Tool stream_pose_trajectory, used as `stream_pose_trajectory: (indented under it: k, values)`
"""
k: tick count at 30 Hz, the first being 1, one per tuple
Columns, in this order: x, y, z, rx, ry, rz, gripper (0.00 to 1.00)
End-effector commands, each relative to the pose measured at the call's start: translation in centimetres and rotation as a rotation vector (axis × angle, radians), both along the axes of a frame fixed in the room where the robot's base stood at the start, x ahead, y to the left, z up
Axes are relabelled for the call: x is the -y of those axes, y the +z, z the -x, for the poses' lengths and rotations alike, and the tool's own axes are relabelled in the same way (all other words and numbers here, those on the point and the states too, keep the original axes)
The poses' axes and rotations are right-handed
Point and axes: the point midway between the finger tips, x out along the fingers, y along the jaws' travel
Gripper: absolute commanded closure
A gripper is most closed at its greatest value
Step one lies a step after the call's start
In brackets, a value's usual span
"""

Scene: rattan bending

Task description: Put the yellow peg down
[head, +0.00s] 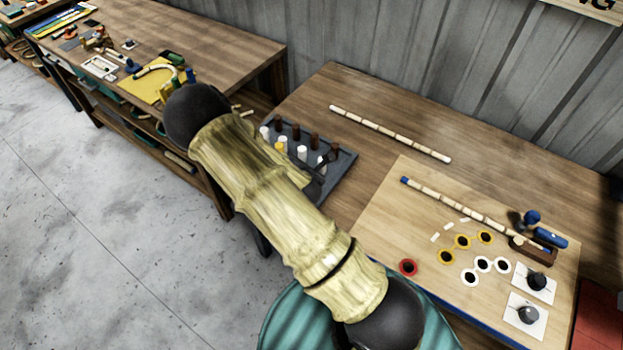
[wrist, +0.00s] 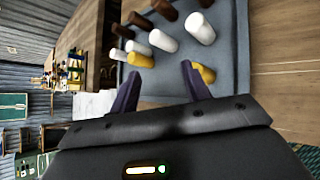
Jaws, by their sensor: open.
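A grey tray (head: 343,172) on the wooden table holds rows of brown, white and yellow pegs. One yellow peg (head: 281,147) shows in the head view beside my arm. The wrist view shows two yellow pegs in the tray (wrist: 237,60): one (wrist: 140,60) just past my left fingertip, and another (wrist: 206,73) beside the right finger, which partly hides it. My gripper (wrist: 160,72) is open at the tray's near side, with nothing visible between its purple fingers. Whether a finger touches a peg, I cannot tell. My arm hides part of the tray in the head view.
A jointed pale cane (head: 390,133) lies behind the tray. A light board (head: 400,225) to the right carries another blue-tipped cane (head: 460,205), a clamp (head: 535,240), and yellow, white and red rings. A second bench (head: 200,45) stands at the left. Table between tray and board is clear.

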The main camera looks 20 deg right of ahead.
Motion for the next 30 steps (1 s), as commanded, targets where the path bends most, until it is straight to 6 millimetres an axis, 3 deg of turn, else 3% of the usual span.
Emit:
stream_pose_trajectory:
  k: [6,15,24,30]
  values:
    - [0.2,2.4,2.6,-0.060,-0.434,-0.464,0.53]
    - [-1.3,7.5,7.3,-0.134,-0.989,-0.968,0.53]
    - [-2.7,14.2,13.8,-0.159,-1.523,-1.278,0.53]
    - [-3.1,17.2,17.8,-0.127,-1.789,-1.350,0.53]
